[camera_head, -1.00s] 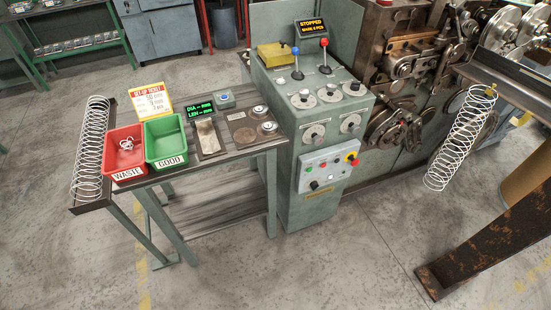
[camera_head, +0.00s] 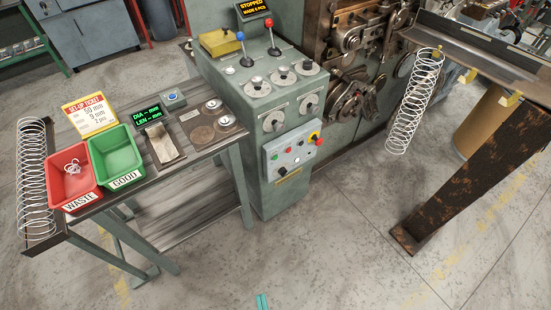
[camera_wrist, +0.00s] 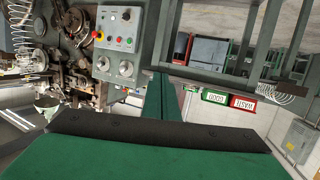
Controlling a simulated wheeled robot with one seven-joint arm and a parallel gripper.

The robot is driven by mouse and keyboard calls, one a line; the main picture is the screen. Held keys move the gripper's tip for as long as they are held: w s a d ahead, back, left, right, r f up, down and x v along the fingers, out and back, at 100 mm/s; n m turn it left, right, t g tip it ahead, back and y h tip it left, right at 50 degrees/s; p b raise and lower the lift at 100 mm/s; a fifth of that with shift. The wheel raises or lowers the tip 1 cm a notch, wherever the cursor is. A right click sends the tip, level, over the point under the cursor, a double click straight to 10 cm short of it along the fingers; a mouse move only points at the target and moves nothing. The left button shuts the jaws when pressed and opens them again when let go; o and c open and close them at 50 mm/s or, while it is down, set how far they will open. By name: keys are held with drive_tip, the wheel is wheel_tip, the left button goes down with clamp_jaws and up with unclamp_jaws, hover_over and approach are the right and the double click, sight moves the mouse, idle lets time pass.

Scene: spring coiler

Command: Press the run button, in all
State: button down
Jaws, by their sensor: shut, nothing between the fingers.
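The grey button panel (camera_head: 292,155) is on the front of the green control console (camera_head: 275,195). It carries a green button (camera_head: 274,157), other small buttons and a red mushroom knob (camera_head: 314,137) on yellow. Which button is marked run is too small to read. The panel (camera_wrist: 118,42) also shows in the wrist view, turned over. My gripper (camera_head: 262,301) shows only as a small teal tip at the bottom edge of the head view, clear of the panel. In the wrist view my gripper (camera_wrist: 160,82) is shut and empty. The display (camera_head: 253,9) reads STOPPED.
A bench left of the console holds a red WASTE bin (camera_head: 72,176), a green GOOD bin (camera_head: 117,157) and a gauge. Two levers (camera_head: 271,38) stand on the console. A rusty post (camera_head: 455,170) and hanging spring (camera_head: 415,100) are at right. Floor in front is open.

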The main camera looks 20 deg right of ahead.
sight(275, 158)
drive_tip(key=w+d+f+n+h, duration=0.1)
drive_tip(key=w+d+f, duration=0.3)
drive_tip(key=w+f, duration=0.45)
drive_tip(key=w+d+h, duration=0.1)
drive_tip(key=w+d, duration=0.4)
drive_tip(key=w, duration=0.5)
drive_tip(key=w+d+f+g+h, duration=0.1)
drive_tip(key=w+d+h, duration=0.1)
drive_tip(key=w+d, duration=0.3)
drive_tip(key=w+d+h, duration=0.1)
drive_tip(key=w+d, duration=0.5)
drive_tip(key=w, duration=0.8)
drive_tip(key=shift+w+f+m+g+h, duration=0.2)
drive_tip(key=shift+w+m+g+h, duration=0.1)
drive_tip(key=shift+g+h, duration=0.1)
drive_tip(key=w+a, duration=0.3)
drive_tip(key=w, duration=0.5)
drive_tip(key=shift+w, duration=0.25)
drive_tip(key=shift+w+a, duration=0.15)
drive_tip(key=shift+w, duration=0.1)
